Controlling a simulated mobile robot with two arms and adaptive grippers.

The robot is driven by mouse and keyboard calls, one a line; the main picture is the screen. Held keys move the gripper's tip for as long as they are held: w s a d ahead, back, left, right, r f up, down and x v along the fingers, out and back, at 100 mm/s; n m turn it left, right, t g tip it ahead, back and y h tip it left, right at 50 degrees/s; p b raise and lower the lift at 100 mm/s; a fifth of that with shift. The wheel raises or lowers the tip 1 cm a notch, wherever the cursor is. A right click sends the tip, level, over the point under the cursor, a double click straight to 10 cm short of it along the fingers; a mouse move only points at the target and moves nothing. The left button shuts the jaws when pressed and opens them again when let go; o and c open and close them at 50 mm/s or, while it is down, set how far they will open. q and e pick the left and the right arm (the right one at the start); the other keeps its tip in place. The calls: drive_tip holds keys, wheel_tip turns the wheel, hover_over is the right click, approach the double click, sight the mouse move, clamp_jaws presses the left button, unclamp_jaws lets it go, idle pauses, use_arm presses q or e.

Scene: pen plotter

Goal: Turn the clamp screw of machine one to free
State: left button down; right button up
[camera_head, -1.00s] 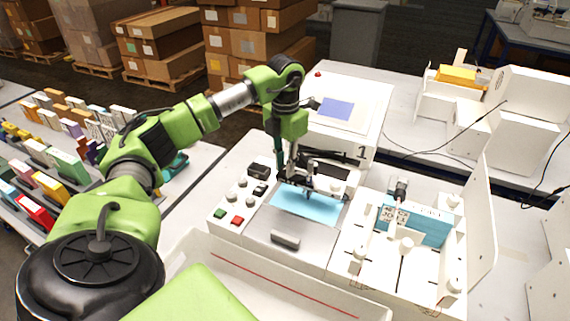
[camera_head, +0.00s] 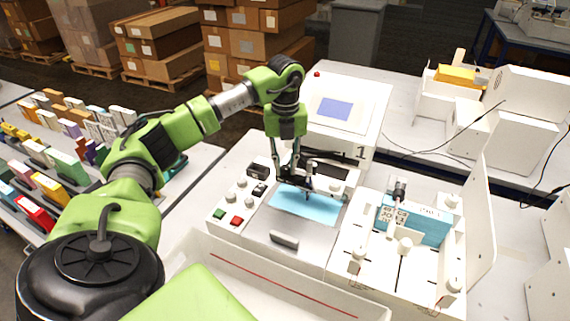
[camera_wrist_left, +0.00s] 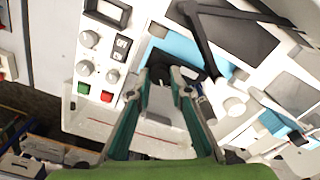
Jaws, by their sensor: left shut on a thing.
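Machine one (camera_head: 358,112) is the white plotter marked 1, with a light blue sheet (camera_head: 305,206) on its grey bed. My left gripper (camera_head: 291,178) points down at the dark pen carriage over the sheet's back part. In the left wrist view its two teal fingers (camera_wrist_left: 160,77) close around a small dark knob (camera_wrist_left: 160,71), which appears to be the clamp screw. The fingers hide much of the screw, and its turn position cannot be read. My right gripper is in neither view.
A button panel with a red button (camera_head: 237,220) and grey knobs lies left of the bed. To the right is a white fixture with a blue card (camera_head: 428,226) and several white posts. A rack of coloured boxes (camera_head: 68,165) stands at far left.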

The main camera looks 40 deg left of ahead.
sight(285, 168)
use_arm(q)
drive_tip(key=shift+r+n, duration=0.1)
drive_tip(key=shift+n, duration=0.8)
drive_tip(key=shift+w, duration=0.1)
drive_tip(key=c, duration=1.8)
unclamp_jaws()
drive_tip(key=shift+c, duration=0.2)
wheel_tip(285, 168, up, 12)
